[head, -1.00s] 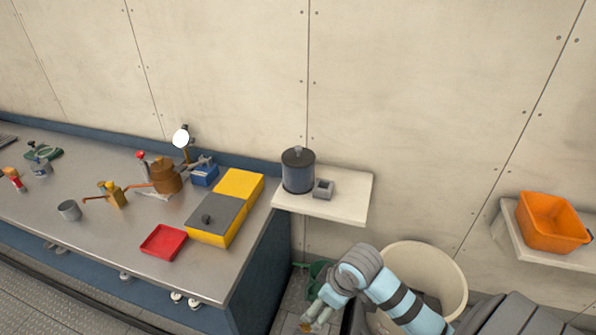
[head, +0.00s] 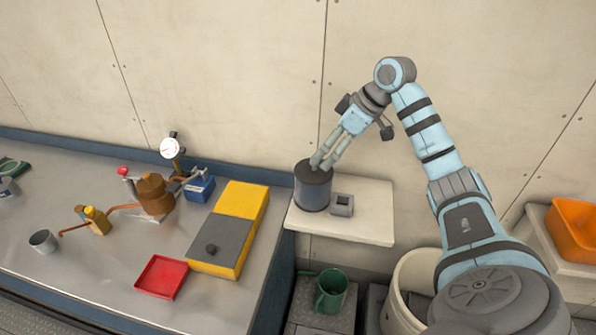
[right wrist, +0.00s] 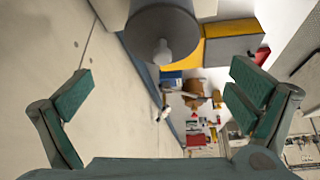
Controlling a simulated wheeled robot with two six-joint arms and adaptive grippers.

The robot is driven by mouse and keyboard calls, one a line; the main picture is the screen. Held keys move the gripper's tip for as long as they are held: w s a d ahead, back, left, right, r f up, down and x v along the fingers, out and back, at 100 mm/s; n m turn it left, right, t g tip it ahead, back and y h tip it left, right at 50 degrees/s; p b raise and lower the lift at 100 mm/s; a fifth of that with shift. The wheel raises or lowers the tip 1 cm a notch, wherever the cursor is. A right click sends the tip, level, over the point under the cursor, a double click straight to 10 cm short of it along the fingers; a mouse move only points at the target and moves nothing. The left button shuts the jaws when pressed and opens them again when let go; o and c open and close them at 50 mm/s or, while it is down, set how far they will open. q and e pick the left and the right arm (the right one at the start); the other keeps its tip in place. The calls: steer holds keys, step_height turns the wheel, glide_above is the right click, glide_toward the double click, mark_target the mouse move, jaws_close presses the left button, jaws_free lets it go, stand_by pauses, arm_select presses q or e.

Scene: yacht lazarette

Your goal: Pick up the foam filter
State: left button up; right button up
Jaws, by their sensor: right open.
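No piece is plainly recognisable as a foam filter. On the small white shelf (head: 350,228) stands a dark grey cylindrical canister (head: 312,192) with a flat lid. A small grey square block with a recess (head: 342,205) sits beside it on the right; I cannot tell whether it is the filter. My right gripper (head: 324,163) is open, its fingertips over the lid and hiding the knob in the head view. In the right wrist view the lid (right wrist: 178,22) and its pale knob (right wrist: 163,54) show ahead of the open fingers (right wrist: 166,100), apart from them. My left gripper is not in view.
The steel bench (head: 110,225) to the left carries a yellow box (head: 243,205) with a grey lid, a red tray (head: 160,277) and a copper-coloured vessel (head: 154,193). The wall rises close behind the shelf. A green can (head: 331,288) and a white bin (head: 397,315) are below.

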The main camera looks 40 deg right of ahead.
mark_target(316, 170)
steer(key=shift+w+a+f, duration=0.25)
steer(key=shift+w+f, duration=0.3)
steer(key=shift+w, duration=0.05)
steer(key=shift+w+a+f, duration=0.25)
steer(key=shift+w+f, duration=0.25)
steer(key=shift+w, duration=0.1)
steer(key=f, duration=0.1)
steer(key=s+f, duration=0.1)
steer(key=f, duration=0.1)
steer(key=a+f, duration=0.1)
steer(key=shift+s+f+p, duration=0.25)
steer(key=shift+s+p, duration=0.05)
steer(key=x, duration=0.4)
steer(key=shift+w+d, duration=0.2)
steer(key=shift+w, duration=0.2)
steer(key=shift+w+a+f, duration=0.2)
steer(key=shift+w+f, duration=0.8)
steer(key=shift+f, duration=0.05)
steer(key=shift+s, duration=0.15)
steer(key=shift+s+r, duration=0.2)
steer(key=shift+c, duration=0.4)
steer(key=shift+s+r, duration=0.1)
steer(key=shift+s, duration=0.1)
steer(key=c, duration=1)
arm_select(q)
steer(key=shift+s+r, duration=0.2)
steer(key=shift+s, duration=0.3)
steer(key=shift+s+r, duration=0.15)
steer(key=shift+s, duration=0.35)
